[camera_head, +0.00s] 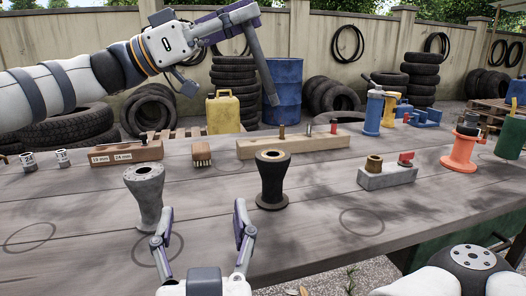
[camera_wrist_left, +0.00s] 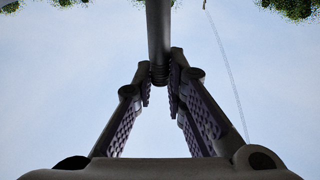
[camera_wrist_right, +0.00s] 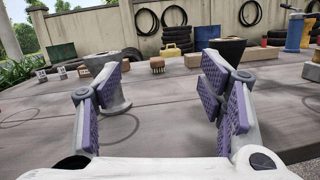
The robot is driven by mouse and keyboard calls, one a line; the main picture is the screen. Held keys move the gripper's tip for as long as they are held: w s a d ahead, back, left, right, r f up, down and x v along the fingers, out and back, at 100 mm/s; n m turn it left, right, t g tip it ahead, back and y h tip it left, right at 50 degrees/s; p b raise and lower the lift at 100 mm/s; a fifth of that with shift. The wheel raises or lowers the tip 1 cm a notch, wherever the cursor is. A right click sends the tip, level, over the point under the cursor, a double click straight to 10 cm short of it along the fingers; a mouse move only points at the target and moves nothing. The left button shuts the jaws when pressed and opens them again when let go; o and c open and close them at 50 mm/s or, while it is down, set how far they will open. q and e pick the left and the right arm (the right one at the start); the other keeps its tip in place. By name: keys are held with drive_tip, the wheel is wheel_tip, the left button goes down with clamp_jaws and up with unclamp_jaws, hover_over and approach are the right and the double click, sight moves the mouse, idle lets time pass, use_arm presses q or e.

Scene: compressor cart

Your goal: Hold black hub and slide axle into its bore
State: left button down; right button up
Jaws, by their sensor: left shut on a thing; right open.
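The black hub (camera_head: 272,182) stands upright on the table, with a tan ring around the bore in its top. My left gripper (camera_head: 252,18) is shut on the grey axle (camera_head: 264,72), high above the table. The axle hangs down, slightly tilted, its lower end above and clear of the hub. In the left wrist view, the axle (camera_wrist_left: 158,35) is between the fingertips (camera_wrist_left: 160,78). My right gripper (camera_head: 201,212) is open and empty, low in front of the black hub and the grey hub (camera_head: 147,192). In the right wrist view, its finger partly hides the black hub (camera_wrist_right: 232,48).
A long wooden block (camera_head: 292,146) and a brush (camera_head: 201,153) lie behind the hubs. A grey block (camera_head: 388,178) with a brass bushing is to the right, and an orange spool (camera_head: 463,152) stands beyond it.

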sight(275, 153)
drive_tip(key=w+d+m+h, duration=0.1)
drive_tip(key=w+d+h, duration=0.1)
drive_tip(key=w, duration=0.1)
drive_tip(key=w+d+m+g+h, duration=0.1)
drive_tip(key=w+d+h, duration=0.1)
drive_tip(key=w, duration=0.1)
drive_tip(key=w+d+m+g+h, duration=0.1)
drive_tip(key=w+d+h, duration=0.1)
drive_tip(key=w+h, duration=0.1)
drive_tip(key=shift+w+d+r, duration=0.25)
drive_tip(key=shift+d, duration=0.15)
drive_tip(key=w, duration=0.4)
drive_tip(key=w+d, duration=0.1)
drive_tip(key=w, duration=0.2)
drive_tip(key=w+d, duration=0.1)
drive_tip(key=w, duration=0.3)
drive_tip(key=shift+w, duration=0.35)
drive_tip(key=shift+c, duration=0.3)
clamp_jaws()
